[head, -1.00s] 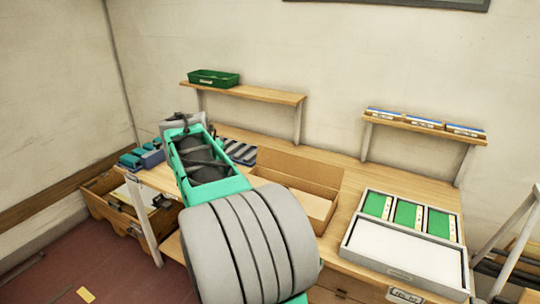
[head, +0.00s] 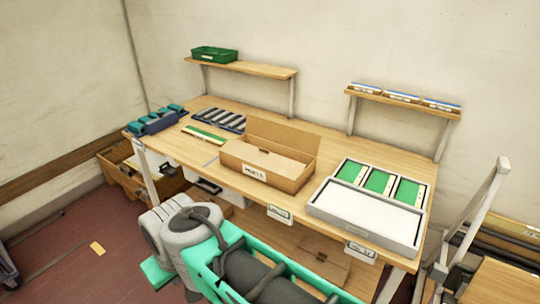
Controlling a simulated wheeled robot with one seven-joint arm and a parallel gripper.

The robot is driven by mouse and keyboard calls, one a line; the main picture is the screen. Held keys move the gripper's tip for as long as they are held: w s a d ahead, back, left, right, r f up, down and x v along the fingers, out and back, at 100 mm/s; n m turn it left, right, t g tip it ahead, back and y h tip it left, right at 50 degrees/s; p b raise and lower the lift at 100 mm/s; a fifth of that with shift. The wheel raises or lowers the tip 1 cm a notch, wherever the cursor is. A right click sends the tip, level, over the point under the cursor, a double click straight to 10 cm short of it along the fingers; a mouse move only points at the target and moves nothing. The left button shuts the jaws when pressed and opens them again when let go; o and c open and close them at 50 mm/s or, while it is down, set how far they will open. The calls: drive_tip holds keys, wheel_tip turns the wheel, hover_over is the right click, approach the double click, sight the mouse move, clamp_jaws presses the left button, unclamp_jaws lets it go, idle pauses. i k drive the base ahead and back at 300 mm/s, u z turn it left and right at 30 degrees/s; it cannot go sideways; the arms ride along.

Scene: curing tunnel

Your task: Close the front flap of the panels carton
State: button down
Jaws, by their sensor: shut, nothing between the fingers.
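The panels carton (head: 285,178) is a brown cardboard box in the middle of the workbench in the head view, with a white label on its front face. A tall flap (head: 285,136) stands up along its back side. Flat cardboard shows across its top; I cannot tell exactly how the front flap lies. My arm is low in the picture, in front of the bench and apart from the carton. My gripper's fingers are not in the view.
To the carton's right is a grey tray (head: 366,232) with a white surface and green panels (head: 379,181) behind it. A slotted dark rack (head: 217,120) and a green strip lie to its left. Two shelves stand at the back; the green bin (head: 214,54) is on one.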

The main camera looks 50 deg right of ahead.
sight(261, 157)
drive_tip(key=u, duration=0.5)
drive_tip(key=i, duration=1.1)
drive_tip(key=z, duration=0.5)
